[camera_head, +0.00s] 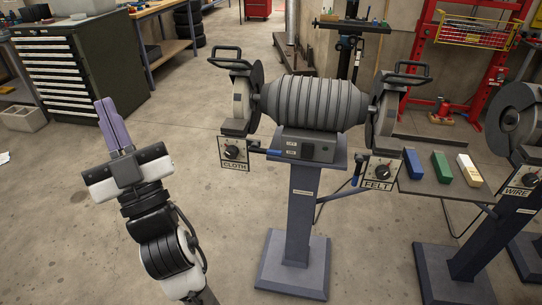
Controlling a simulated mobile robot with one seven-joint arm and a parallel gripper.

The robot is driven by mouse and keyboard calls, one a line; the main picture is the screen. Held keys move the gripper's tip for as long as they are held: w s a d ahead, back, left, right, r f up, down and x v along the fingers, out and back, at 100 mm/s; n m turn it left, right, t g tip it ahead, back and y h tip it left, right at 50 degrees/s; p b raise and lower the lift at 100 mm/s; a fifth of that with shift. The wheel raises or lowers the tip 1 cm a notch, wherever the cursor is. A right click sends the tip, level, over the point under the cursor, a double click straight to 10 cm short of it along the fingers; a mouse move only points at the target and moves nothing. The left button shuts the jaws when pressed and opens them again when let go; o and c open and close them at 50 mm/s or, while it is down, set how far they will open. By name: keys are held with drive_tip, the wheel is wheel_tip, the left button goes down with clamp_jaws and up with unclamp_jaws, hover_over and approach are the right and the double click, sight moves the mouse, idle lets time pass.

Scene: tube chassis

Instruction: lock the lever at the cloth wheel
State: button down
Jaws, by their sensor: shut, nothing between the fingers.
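The polishing machine (320,104) stands on a blue-grey pedestal in the middle of the head camera view. The cloth wheel (257,90) is at its left end, partly hidden by a grey guard. Below it is a dial box (233,150) with a sign reading CLOTH. A small lever with a blue grip (274,152) sticks out to the right beside that box; its lock state is too small to tell. My gripper (104,104) is left of the machine, its purple fingers shut and empty, pointing up in the picture. It is well apart from the lever.
A similar blue-grip lever (357,168) is by the FELT dial box (380,172). A shelf (425,183) with blue, green and cream bars is at the right, beside a WIRE dial box (522,180). A dark drawer cabinet (75,70) stands behind my gripper. The floor between gripper and pedestal is clear.

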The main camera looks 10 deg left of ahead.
drive_tip(key=w+d+f+m+h, duration=0.5)
drive_tip(key=w+d+f+h, duration=0.2)
drive_tip(key=d+f+h, duration=0.2)
drive_tip(key=w+d+f+m+h, duration=0.6)
drive_tip(key=d+f+h, duration=0.3)
drive_tip(key=f+h, duration=0.3)
drive_tip(key=shift+w+f+m, duration=0.3)
drive_tip(key=shift+w+f, duration=0.45)
drive_tip(key=shift+f, duration=0.1)
drive_tip(key=r+p, duration=0.2)
hover_over(265, 151)
drive_tip(key=s+d, duration=0.2)
drive_tip(key=s, duration=0.3)
drive_tip(key=f, duration=0.1)
drive_tip(key=w+f, duration=0.2)
drive_tip(key=f, duration=0.1)
drive_tip(key=shift+d+f, duration=0.1)
drive_tip(key=shift+d, duration=0.05)
